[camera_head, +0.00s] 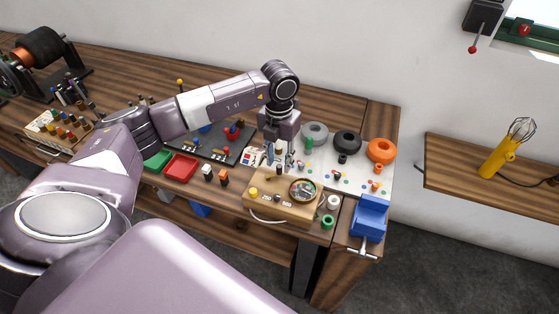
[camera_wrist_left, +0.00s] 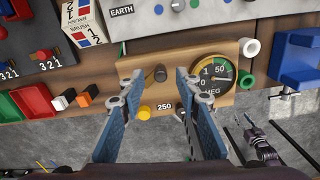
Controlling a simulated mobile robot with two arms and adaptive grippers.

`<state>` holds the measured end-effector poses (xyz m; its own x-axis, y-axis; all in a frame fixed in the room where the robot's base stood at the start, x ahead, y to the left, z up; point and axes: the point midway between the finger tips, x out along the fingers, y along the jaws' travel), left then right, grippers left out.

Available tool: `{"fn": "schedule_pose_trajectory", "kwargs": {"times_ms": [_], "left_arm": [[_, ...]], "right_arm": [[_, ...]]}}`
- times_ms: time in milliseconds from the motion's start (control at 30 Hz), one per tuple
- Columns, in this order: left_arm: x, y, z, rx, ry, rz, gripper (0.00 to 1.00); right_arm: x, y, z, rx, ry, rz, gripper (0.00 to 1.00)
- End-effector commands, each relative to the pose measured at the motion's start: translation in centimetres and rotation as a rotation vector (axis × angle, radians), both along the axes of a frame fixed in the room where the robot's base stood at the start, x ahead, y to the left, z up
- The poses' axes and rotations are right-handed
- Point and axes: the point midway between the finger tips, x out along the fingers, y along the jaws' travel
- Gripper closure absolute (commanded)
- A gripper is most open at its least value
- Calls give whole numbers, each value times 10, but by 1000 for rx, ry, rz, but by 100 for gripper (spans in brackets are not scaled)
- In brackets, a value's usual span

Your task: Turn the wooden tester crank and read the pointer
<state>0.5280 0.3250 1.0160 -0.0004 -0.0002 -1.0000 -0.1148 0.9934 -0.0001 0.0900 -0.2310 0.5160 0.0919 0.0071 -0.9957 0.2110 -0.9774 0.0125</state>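The wooden tester (camera_head: 270,208) is a light box near the front edge of the bench, with a round dial (camera_head: 303,190) and a yellow button (camera_head: 254,192). In the left wrist view, the dial (camera_wrist_left: 213,74) is marked 0, 1, 50 and MEG, with a green arc; I cannot read its pointer surely. A dark brown knob (camera_wrist_left: 160,73), seemingly the crank's handle, stands on the tester's top. My left gripper (camera_wrist_left: 159,82) is open above the tester, its fingers on either side of the knob, apart from it. A dark gripper-like part (camera_wrist_left: 262,148), probably my right gripper, shows lower right; its opening is unclear.
A blue vise (camera_head: 369,218) stands right of the tester. Behind are a white panel (camera_head: 350,178) and grey, black and orange rings (camera_head: 382,150). Red (camera_head: 180,168) and green trays lie left. A green ring (camera_head: 327,222) and white ring sit close to the tester's right.

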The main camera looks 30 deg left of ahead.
Motion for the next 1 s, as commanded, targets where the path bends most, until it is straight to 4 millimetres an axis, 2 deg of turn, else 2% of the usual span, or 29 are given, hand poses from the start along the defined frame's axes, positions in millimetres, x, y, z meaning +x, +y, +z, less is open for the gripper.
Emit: {"fn": "schedule_pose_trajectory", "kwargs": {"times_ms": [33,200,500,800,1000], "left_arm": [[0,0,-5,-1,3,2,69],[0,0,-20,-1,1,3,69],[0,0,-24,-1,-1,2,69],[1,0,-24,-1,0,3,100],[0,0,-25,-1,-1,-7,100]], "right_arm": [[0,3,6,3,0,-1,60],[0,4,10,5,0,-1,60],[0,-3,9,-3,0,2,60],[0,-6,9,-7,1,3,60],[0,-6,6,-7,1,3,60]]}}
